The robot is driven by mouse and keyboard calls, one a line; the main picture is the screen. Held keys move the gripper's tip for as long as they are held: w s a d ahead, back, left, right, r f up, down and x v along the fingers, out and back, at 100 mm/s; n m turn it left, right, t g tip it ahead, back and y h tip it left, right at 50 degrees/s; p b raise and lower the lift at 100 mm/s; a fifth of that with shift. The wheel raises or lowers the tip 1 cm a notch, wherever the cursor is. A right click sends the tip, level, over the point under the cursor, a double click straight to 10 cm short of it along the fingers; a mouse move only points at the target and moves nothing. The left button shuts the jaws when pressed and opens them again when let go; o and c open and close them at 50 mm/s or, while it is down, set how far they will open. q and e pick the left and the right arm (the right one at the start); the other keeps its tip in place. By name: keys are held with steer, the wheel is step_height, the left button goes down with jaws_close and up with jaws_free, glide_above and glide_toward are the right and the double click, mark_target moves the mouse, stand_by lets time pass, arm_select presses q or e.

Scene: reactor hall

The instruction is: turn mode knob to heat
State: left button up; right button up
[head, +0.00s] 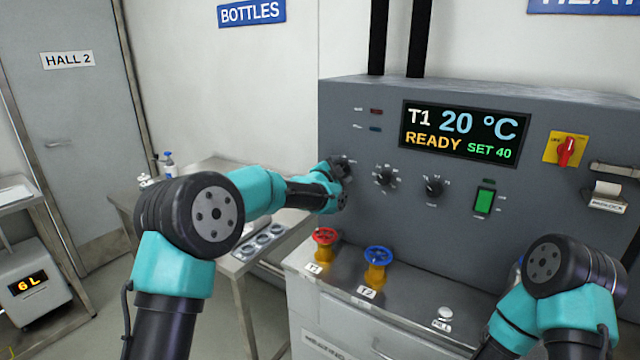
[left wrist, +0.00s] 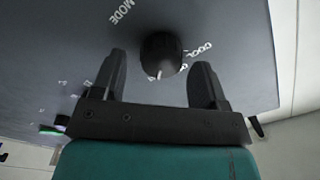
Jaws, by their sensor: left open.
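The black round mode knob (left wrist: 160,52) shows in the left wrist view on the grey panel, with a white pointer mark at its lower edge. The word MODE is printed to its left and COOL to its right; I cannot read a HEAT label. My left gripper (left wrist: 161,66) is open, with one finger on each side of the knob in this view. I cannot tell whether the fingers touch it. In the head view my left gripper (head: 340,170) is at the panel's left side and largely covers that knob. My right gripper is out of view.
The panel has more black knobs (head: 386,176), a display (head: 464,132) reading T1 20 °C, READY, SET 40, a green switch (head: 484,201) and a red rotary switch (head: 567,150). A red valve (head: 325,237) and a blue valve (head: 378,255) stand on the ledge below.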

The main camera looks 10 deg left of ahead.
arm_select(q)
steer(key=v, duration=1.6)
steer(key=shift+s+a, duration=0.15)
steer(key=shift+s, duration=0.25)
steer(key=s+a+f+n+g+y, duration=0.1)
steer(key=s+a+f+n+g, duration=0.15)
steer(key=f, duration=0.85)
steer(key=s+a+f+n+g+y, duration=0.1)
steer(key=s+a+f+n+g, duration=0.2)
steer(key=f, duration=0.7)
steer(key=s+a+f+n+g+y, duration=0.1)
steer(key=s+f+n+g+y, duration=0.2)
steer(key=f, duration=0.8)
steer(key=s+a+f+n+g, duration=0.2)
steer(key=s+f+n+g, duration=0.1)
steer(key=s+f, duration=0.6)
steer(key=s+a+f+n+g, duration=0.2)
steer(key=s+f+n, duration=0.4)
steer(key=s, duration=1.1)
step_height(320, 180, down, 4)
steer(key=shift+s+a+r+g+h, duration=0.1)
steer(key=shift+s+a+g+h, duration=0.25)
steer(key=shift+g, duration=0.5)
